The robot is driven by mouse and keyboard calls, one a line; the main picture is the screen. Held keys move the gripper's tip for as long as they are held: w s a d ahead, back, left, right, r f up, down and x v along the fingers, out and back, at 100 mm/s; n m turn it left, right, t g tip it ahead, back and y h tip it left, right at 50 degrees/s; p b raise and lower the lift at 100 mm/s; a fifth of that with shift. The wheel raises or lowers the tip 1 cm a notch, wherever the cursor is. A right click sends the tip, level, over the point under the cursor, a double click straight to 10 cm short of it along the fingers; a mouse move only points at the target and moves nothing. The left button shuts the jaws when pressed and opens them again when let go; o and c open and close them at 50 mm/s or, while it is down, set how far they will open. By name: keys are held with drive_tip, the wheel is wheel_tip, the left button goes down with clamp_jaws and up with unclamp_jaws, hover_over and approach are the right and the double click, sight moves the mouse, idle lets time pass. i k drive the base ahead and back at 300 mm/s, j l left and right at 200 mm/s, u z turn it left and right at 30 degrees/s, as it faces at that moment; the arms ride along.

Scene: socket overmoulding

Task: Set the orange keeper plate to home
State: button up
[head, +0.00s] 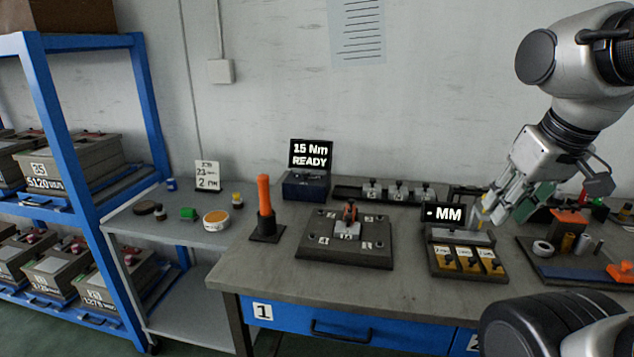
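Several orange parts show, and I cannot tell for sure which is the keeper plate. A small orange piece (349,211) stands on the grey block in the middle of the dark fixture plate (318,252). A flat orange piece (569,216) lies on a dark stand at the right, partly behind my arm. Another orange part (621,272) lies at the right edge of the bench. My gripper (484,214) hangs over the back of the box with the "MM" display (444,214), apart from the fixture plate. Its fingers overlap in view, so its opening is unclear.
An upright orange-handled tool (264,208) stands left of the fixture plate. The "15 Nm READY" unit (305,184) and a dark rack (386,190) stand behind. A tray with yellow slots (466,261) lies right. Bare bench (290,277) shows in front.

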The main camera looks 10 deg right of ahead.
sight(572, 216)
drive_tip(key=z, duration=1.4)
drive_tip(key=i+l+u, duration=0.25)
drive_tip(key=l+u, duration=0.25)
drive_tip(key=l, duration=0.15)
drive_tip(key=i+l+u, duration=0.1)
drive_tip(key=l+u, duration=0.2)
